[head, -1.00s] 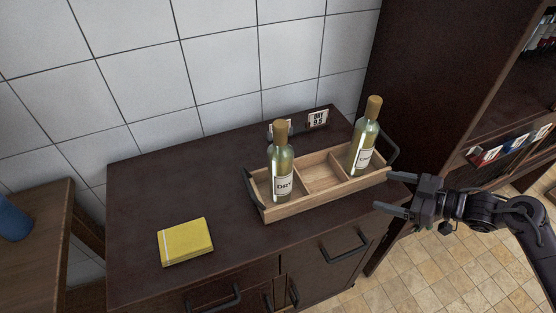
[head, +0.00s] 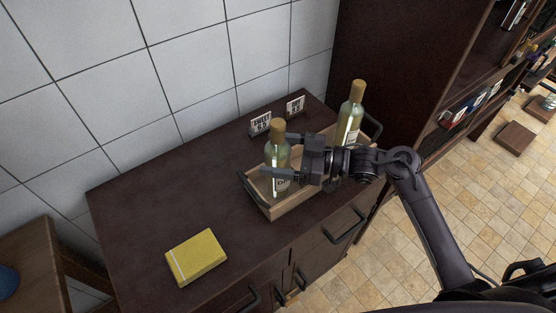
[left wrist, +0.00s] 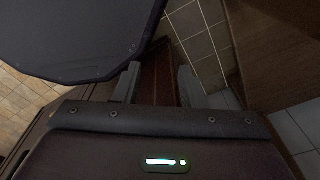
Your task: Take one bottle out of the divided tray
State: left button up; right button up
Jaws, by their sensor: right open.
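The divided wooden tray (head: 290,208) sits on a dark cabinet in the head view, with a dark handle at each end. A second such bottle (head: 351,118) stands upright in the right part. My right gripper (head: 275,154) is open, with its fingers on either side of the left bottle; I cannot tell whether they touch it. The arm hides the tray's middle. My left gripper (left wrist: 157,70) shows in the left wrist view, fingers apart with nothing between them.
A yellow book (head: 196,257) lies on the cabinet top (head: 150,205) at the front left. Two small signs, one reading SWEET (head: 261,123) and one beside it (head: 296,105), stand behind the tray. A tall dark shelf unit (head: 400,75) rises to the right.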

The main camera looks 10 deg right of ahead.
jog(key=shift+x, duration=1)
jog(key=shift+s+d, duration=0.15)
jog(key=shift+d, duration=0.05)
jog(key=shift+c, duration=0.6)
jog(key=shift+a+f, duration=0.1)
jog(key=c, duration=1.4)
jog(key=shift+c, duration=0.3)
